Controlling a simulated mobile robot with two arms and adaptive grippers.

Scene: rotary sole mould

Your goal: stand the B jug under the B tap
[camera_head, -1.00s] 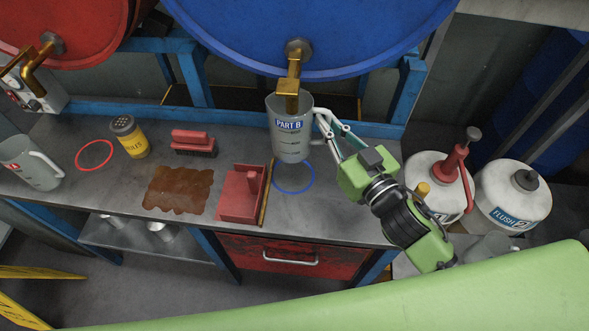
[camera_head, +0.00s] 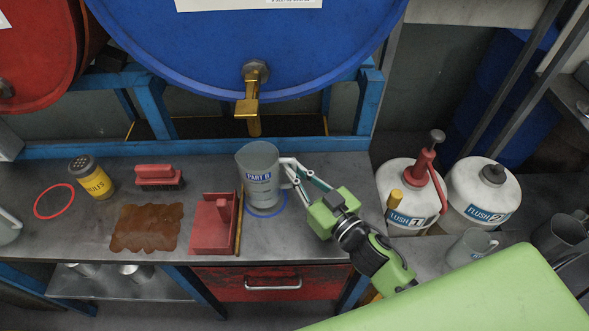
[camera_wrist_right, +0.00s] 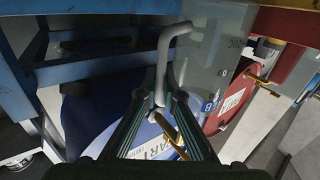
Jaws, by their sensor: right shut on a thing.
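The B jug (camera_head: 259,178) is a translucent grey jug labelled PART B. It looks upright over the blue ring (camera_head: 279,212) on the bench, in front of the B tap (camera_head: 252,112). I cannot tell whether its base touches the bench. The brass tap hangs from the blue drum (camera_head: 200,45), and its outlet is close to the jug's far rim. My right gripper (camera_head: 290,170) is shut on the jug's handle from the right. In the right wrist view the handle (camera_wrist_right: 163,60) rises between the fingers, with the jug wall (camera_wrist_right: 212,50) beyond. My left gripper is out of view.
A red tray (camera_head: 213,238) with a stick along its side lies just left of the jug. A brown spill (camera_head: 146,228), red brush (camera_head: 158,176), yellow shaker (camera_head: 92,178) and red ring (camera_head: 42,214) lie farther left. FLUSH containers (camera_head: 408,190) stand to the right.

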